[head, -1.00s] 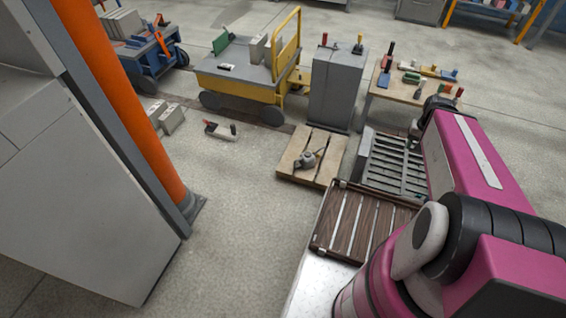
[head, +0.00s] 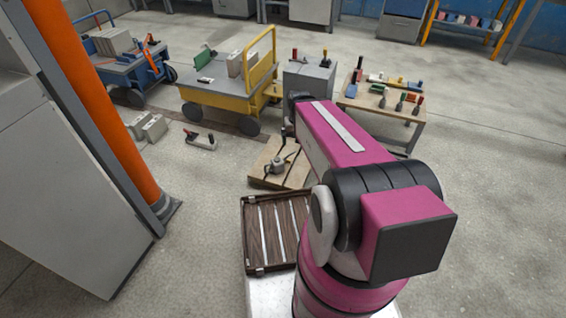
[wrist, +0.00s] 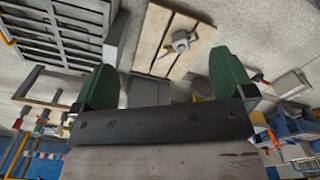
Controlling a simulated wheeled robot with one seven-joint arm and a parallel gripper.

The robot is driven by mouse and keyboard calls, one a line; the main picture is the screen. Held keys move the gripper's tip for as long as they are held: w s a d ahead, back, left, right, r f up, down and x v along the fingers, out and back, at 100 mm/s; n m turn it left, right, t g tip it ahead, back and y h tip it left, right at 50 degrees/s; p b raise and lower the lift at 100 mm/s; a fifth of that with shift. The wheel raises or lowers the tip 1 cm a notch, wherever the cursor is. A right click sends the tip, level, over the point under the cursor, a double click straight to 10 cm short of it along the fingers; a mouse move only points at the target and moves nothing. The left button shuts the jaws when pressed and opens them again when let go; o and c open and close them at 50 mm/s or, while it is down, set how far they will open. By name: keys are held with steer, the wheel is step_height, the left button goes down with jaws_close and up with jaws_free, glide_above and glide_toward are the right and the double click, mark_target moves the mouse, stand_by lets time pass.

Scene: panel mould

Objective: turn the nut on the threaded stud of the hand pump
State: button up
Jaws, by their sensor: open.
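The hand pump appears to be the small grey rounded fitting (head: 278,165) on a wooden pallet (head: 262,153), beyond my dark slatted deck. It also shows in the wrist view (wrist: 180,42), upper middle, on the pale boards (wrist: 152,30). Its nut and threaded stud are too small to make out. My gripper (wrist: 162,62) shows in the wrist view with two green fingers spread wide and nothing between them. It is well apart from the pump, which lies in the background toward the right finger. In the head view my arm hides the gripper.
A yellow cart (head: 228,98) and a grey cabinet (head: 308,80) stand behind the pallet. A wooden table with tools (head: 390,108) is at right. An orange post (head: 100,110) rises at left. A small loose item (head: 200,141) lies on the floor.

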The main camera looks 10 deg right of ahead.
steer(key=w+d+f+m+g, duration=0.1)
steer(key=w+d+f+m, duration=0.1)
steer(key=w+f, duration=1.2)
steer(key=w+d+f+m+g+y, duration=0.1)
steer(key=w+d+f+m, duration=0.1)
steer(key=w+f, duration=1.2)
steer(key=w+d+f+m+g+y, duration=0.1)
steer(key=w+d+f+m, duration=0.1)
steer(key=w+f, duration=1.3)
steer(key=shift+d+f+g, duration=0.25)
steer(key=shift+f+g, duration=0.15)
steer(key=shift+f, duration=0.25)
steer(key=shift+w+f, duration=0.1)
steer(key=shift+f, duration=0.15)
steer(key=s+a, duration=0.1)
steer(key=s, duration=0.1)
steer(key=s+a, duration=0.1)
steer(key=s, duration=0.1)
steer(key=s+a, duration=0.1)
steer(key=s, duration=0.1)
steer(key=shift+a+r, duration=0.1)
steer(key=s+a, duration=0.2)
steer(key=s, duration=0.1)
steer(key=s+a, duration=0.1)
steer(key=shift+s+f, duration=0.3)
steer(key=shift+s, duration=0.05)
steer(key=shift+f, duration=0.35)
steer(key=c, duration=0.6)
